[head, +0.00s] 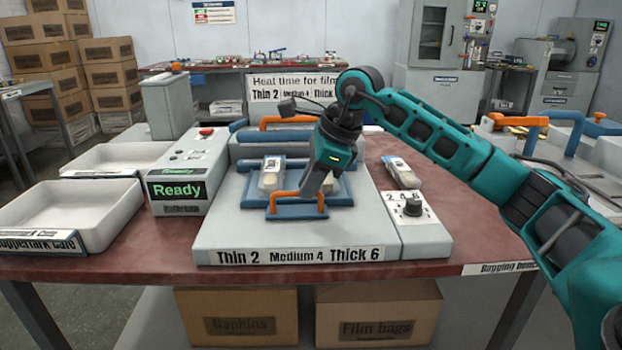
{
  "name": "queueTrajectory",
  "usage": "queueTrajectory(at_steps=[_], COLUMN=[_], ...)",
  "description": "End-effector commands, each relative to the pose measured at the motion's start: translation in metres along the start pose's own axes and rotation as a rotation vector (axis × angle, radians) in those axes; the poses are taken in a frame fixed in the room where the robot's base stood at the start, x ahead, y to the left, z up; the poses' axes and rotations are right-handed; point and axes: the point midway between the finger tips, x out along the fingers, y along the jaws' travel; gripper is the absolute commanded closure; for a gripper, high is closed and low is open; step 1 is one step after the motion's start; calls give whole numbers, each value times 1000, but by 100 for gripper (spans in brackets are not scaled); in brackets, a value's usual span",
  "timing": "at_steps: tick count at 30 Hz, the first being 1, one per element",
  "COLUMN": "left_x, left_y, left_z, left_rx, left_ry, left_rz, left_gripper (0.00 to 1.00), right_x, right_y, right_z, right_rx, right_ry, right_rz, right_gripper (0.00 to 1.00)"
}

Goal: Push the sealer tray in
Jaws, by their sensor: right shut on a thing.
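The sealer (225,232) is a light grey machine in the middle of the red-brown bench. Its blue tray (341,191) carries clear packs, one of which (271,177) shows left of my gripper. An orange handle (284,195) stands at the tray's front, above a blue front bar. The fingertips partly hide the handle, and my gripper hides part of the tray. My left gripper is not in view.
A control box (185,172) reading "Ready" stands left of the sealer, with two white bins (75,218) beyond it. A dial box (423,228) is at the right, with a loose pack (400,172) behind it. An orange-barred lid (278,137) stands behind the tray.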

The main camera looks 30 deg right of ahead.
Motion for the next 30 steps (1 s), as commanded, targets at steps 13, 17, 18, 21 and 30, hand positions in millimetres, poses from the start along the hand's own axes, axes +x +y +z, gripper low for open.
queueTrajectory(at_steps=[13, 17, 18, 21, 30], left_x=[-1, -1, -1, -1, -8], left_y=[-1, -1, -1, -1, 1], left_z=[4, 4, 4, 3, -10], left_rx=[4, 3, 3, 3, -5], left_ry=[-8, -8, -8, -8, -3], left_rz=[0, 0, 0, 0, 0], left_gripper=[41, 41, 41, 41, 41], right_x=[-2, -2, -2, -3, -52], right_y=[-5, -4, -4, -4, -4], right_z=[0, 0, 0, 0, 1], right_rx=[5, 4, 4, 4, 4], right_ry=[-4, -3, -3, -2, -4], right_rz=[-19, -16, -16, -15, -19], right_gripper=[63, 62, 62, 62, 62])
